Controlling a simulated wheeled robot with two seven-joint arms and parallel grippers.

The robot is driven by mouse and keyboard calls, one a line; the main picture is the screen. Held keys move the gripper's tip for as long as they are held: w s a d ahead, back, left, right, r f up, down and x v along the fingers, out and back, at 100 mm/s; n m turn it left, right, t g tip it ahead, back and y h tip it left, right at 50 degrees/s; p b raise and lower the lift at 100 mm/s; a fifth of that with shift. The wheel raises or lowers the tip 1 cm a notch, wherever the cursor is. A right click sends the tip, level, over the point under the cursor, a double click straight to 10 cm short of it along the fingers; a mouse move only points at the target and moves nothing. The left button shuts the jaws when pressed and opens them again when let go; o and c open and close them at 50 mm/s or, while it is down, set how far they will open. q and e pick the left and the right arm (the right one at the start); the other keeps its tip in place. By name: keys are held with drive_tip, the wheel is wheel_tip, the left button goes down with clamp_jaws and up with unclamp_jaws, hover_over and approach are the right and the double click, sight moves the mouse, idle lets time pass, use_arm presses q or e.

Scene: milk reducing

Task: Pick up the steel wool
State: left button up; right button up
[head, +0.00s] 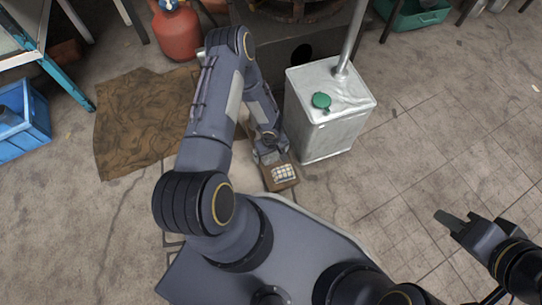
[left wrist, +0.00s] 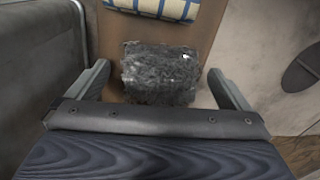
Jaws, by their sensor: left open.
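The steel wool (left wrist: 160,73) is a dark grey, rough, roughly square pad in the left wrist view. It lies on a brown surface (left wrist: 115,30), which shows in the head view as a small brown board or box top (head: 281,185). My left gripper (left wrist: 160,82) is open, with one finger on each side of the steel wool and a gap at both sides. In the head view my left gripper (head: 268,156) is low over the brown surface and the steel wool is hard to make out there. My right gripper (head: 455,221) is at the right, away from it.
A whitish checked item (left wrist: 160,8) lies just beyond the steel wool, also seen in the head view (head: 284,173). A metal can (head: 325,145) with a green cap stands close to the right of my left gripper. A brown cloth (head: 140,120) lies left. The floor at right is clear.

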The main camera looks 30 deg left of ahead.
use_arm(q)
drive_tip(key=shift+f, duration=0.1)
drive_tip(key=shift+c, duration=0.3)
drive_tip(key=c, duration=1)
drive_tip(key=shift+r+p, duration=0.3)
drive_tip(key=shift+r, duration=0.25)
wheel_tip(320, 180, up, 3)
drive_tip(key=shift+f+p, duration=0.2)
drive_tip(key=shift+p, duration=0.35)
drive_tip(key=s+a+r, duration=0.2)
drive_tip(key=s+r, duration=0.1)
drive_tip(key=s, duration=0.1)
drive_tip(key=s+a+r, duration=0.2)
drive_tip(key=s+r, duration=0.1)
drive_tip(key=s, duration=0.1)
drive_tip(key=s+a+r, duration=0.2)
drive_tip(key=s+r, duration=0.1)
drive_tip(key=s, duration=0.1)
drive_tip(key=shift+s+a+r, duration=0.1)
drive_tip(key=shift+s+r, duration=0.05)
drive_tip(key=shift+s, duration=0.15)
